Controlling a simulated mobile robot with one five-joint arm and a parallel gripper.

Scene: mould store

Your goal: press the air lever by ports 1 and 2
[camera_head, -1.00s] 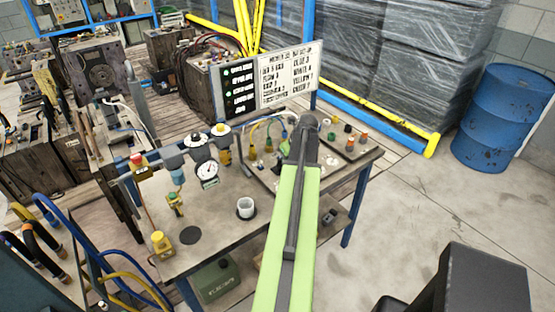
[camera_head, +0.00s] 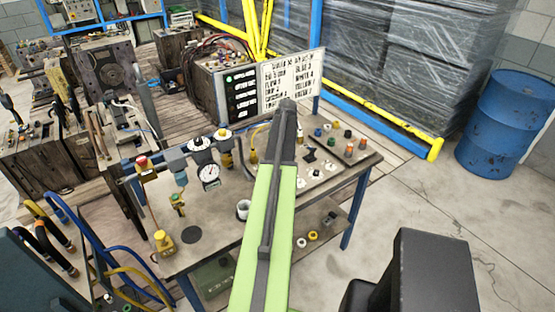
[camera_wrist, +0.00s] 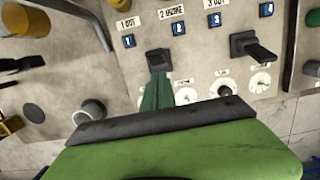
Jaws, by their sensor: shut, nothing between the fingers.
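A black lever (camera_wrist: 158,60) sits below tags 1 and 2. A second black lever (camera_wrist: 258,48) sits below tags 3 and 4. My gripper (camera_wrist: 158,78) shows as dark green fingers, shut and empty, its tip right at the near side of the first lever. I cannot tell whether they touch. In the head view my arm hides the gripper and that lever.
Round white dials (camera_wrist: 186,96) line the panel below the levers. A lettered board (camera_head: 290,82) stands behind. Open floor lies right.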

